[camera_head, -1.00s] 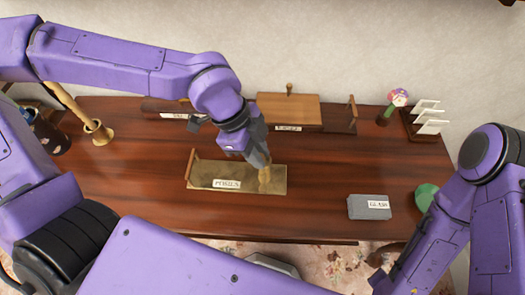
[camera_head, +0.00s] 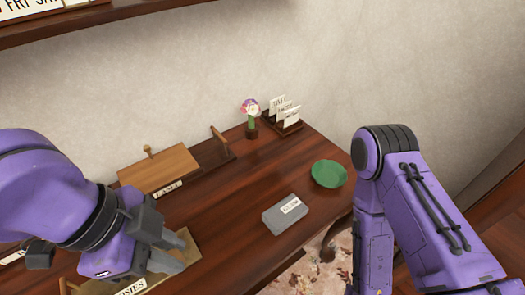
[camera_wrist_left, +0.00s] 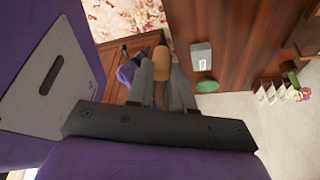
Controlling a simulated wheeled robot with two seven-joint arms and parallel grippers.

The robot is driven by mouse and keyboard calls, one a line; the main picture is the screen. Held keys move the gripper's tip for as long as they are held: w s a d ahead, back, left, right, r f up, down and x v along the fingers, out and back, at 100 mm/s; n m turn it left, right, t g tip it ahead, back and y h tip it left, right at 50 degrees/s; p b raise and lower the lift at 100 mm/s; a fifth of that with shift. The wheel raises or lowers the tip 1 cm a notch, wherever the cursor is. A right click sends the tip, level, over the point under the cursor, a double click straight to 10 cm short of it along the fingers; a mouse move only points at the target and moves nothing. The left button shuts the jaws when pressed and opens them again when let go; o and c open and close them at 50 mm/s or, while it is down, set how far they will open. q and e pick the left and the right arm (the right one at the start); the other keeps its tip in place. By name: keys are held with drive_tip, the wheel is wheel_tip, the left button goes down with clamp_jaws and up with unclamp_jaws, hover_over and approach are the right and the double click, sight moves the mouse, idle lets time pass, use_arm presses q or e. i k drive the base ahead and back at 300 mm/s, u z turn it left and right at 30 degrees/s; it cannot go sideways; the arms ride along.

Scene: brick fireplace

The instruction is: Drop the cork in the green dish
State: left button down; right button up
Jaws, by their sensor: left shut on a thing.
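The green dish (camera_head: 329,174) lies near the right end of the wooden desk; it also shows in the left wrist view (camera_wrist_left: 207,86). My left gripper (camera_head: 178,252) is at the lower left of the head view, over the tray labelled POSIES, well left of the dish. In the left wrist view its fingers (camera_wrist_left: 160,84) are shut on the tan cork (camera_wrist_left: 162,60). The cork is hidden behind the gripper in the head view. My right arm stands at the right; its gripper is out of view.
A grey labelled box (camera_head: 285,214) lies between my left gripper and the dish. The POSIES tray (camera_head: 187,243) is under the gripper.

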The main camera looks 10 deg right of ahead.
sight(323, 176)
drive_tip(key=z, duration=0.95)
